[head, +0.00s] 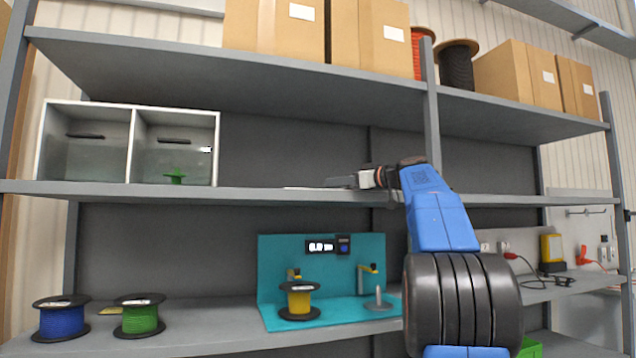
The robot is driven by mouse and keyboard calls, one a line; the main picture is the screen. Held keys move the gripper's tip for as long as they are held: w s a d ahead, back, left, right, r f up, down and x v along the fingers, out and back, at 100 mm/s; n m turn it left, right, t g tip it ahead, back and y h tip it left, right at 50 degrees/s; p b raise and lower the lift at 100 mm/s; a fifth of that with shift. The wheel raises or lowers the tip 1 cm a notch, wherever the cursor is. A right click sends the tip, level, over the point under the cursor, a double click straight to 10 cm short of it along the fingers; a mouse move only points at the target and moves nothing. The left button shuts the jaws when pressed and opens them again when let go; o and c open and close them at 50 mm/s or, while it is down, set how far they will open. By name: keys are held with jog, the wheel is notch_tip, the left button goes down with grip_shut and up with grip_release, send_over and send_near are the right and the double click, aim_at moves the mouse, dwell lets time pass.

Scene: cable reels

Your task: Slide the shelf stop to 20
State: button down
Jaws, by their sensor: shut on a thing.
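My gripper (358,180) is at the middle shelf (250,194), reaching in from the right with my blue arm behind it. It is shut on a small grey piece, the shelf stop (338,182), low at the shelf's surface. The stop is small here and its outline merges with the fingers. A thin pale strip (300,187) lies on the shelf just left of the stop. Any numbers on it are too small to read, so I cannot tell which mark the stop is at.
A two-bay case (132,106) with a green item stands at the left of the middle shelf. Below are blue (62,318) and green (139,316) reels and a teal stand (268,290) with a yellow reel (299,300).

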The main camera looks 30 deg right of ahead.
jog(key=shift+s+d, duration=0.2)
jog(key=shift+d, duration=0.5)
jog(key=shift+s+d, duration=0.2)
jog(key=shift+d, duration=0.45)
jog(key=shift+s+d, duration=0.2)
jog(key=shift+d, duration=0.5)
jog(key=c, duration=1.5)
grip_release()
jog(key=shift+c, duration=0.2)
jog(key=shift+s, duration=0.1)
jog(key=v, duration=1.7)
jog(key=shift+s, duration=0.15)
